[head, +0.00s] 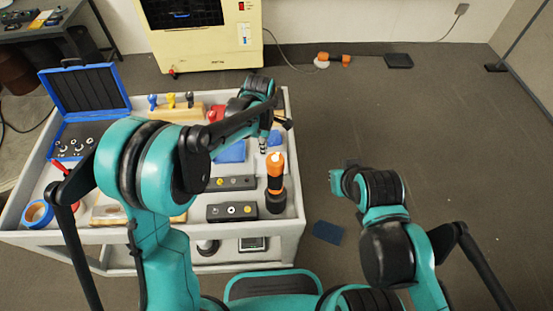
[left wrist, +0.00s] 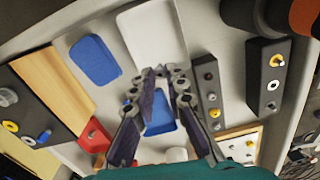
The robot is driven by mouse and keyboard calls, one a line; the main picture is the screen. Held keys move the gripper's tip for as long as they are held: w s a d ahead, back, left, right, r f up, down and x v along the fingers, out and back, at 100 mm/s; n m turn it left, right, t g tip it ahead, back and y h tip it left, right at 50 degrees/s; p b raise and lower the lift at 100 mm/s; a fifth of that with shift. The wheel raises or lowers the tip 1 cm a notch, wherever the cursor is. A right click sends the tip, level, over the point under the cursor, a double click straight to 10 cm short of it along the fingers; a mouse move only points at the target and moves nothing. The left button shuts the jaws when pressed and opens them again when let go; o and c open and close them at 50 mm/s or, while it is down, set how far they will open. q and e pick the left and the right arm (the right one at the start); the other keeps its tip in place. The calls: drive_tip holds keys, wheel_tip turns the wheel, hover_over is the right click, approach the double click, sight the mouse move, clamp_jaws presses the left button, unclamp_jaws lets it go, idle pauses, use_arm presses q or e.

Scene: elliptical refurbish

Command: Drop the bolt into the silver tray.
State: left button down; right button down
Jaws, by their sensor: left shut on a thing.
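My left gripper (head: 263,148) hangs over the right part of the workbench in the head view. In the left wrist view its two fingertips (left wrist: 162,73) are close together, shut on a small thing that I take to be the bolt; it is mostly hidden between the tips. The silver tray (left wrist: 150,30) is a pale, flat rectangle lying just beyond and under the fingertips in the left wrist view. In the head view the gripper and arm largely cover it. My right arm reaches over the floor right of the bench; its gripper does not show.
An orange and black flashlight (head: 275,187) stands upright near the tray. Two dark blocks (head: 231,183) with round parts lie in front. A blue pad (left wrist: 95,60) and a wooden block (left wrist: 52,85) lie on the tray's other side. An open blue case (head: 85,92) stands at the left.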

use_arm(q)
drive_tip(key=shift+d+f, duration=0.1)
drive_tip(key=shift+f, duration=0.05)
wheel_tip(320, 180, down, 6)
drive_tip(key=b, duration=0.4)
drive_tip(key=shift+r, duration=0.2)
drive_tip(key=c, duration=1.5)
unclamp_jaws()
drive_tip(key=shift+o, duration=0.2)
wheel_tip(320, 180, up, 12)
